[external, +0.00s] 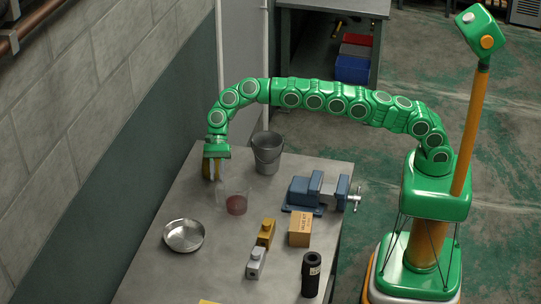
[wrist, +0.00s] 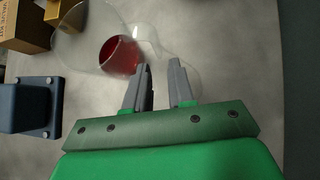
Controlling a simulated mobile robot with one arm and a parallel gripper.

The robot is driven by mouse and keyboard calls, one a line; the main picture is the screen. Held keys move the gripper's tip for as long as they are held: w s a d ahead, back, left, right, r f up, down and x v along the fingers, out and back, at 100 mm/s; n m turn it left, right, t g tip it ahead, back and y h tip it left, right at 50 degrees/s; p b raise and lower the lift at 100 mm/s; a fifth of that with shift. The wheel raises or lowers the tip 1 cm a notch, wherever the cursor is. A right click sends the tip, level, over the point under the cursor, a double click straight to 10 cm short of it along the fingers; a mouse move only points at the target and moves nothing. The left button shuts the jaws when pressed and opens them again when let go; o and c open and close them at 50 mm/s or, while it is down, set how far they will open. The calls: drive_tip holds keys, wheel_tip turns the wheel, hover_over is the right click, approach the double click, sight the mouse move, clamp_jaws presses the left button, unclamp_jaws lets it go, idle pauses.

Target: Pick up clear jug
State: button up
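The clear jug (external: 236,202) stands on the grey workbench (external: 190,275), with dark red liquid in its bottom. It also shows in the wrist view (wrist: 118,55), where its see-through wall and handle are faint. My gripper (external: 211,172) points down just left of and behind the jug. In the wrist view my gripper (wrist: 159,64) has its two grey fingers apart, with the faint handle of the jug close to the fingertips. I cannot tell whether the handle lies between the fingers or whether they touch it.
A grey bucket (external: 267,154) stands behind the jug. A blue vise (external: 315,194), a cardboard box (external: 300,230), a brass block (external: 266,232), a silver block (external: 255,263) and a black cylinder (external: 311,274) are to the right. A round metal pan (external: 184,235) lies front left.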

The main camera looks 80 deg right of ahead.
sight(217, 191)
drive_tip(key=shift+s+a+r+x, duration=0.1)
drive_tip(key=shift+x, duration=0.95)
drive_tip(key=shift+s+a+r+x, duration=0.1)
drive_tip(key=shift+x, duration=1)
drive_tip(key=shift+s+a+r+x, duration=0.1)
drive_tip(key=shift+x, duration=0.95)
drive_tip(key=shift+c, duration=0.4)
clamp_jaws()
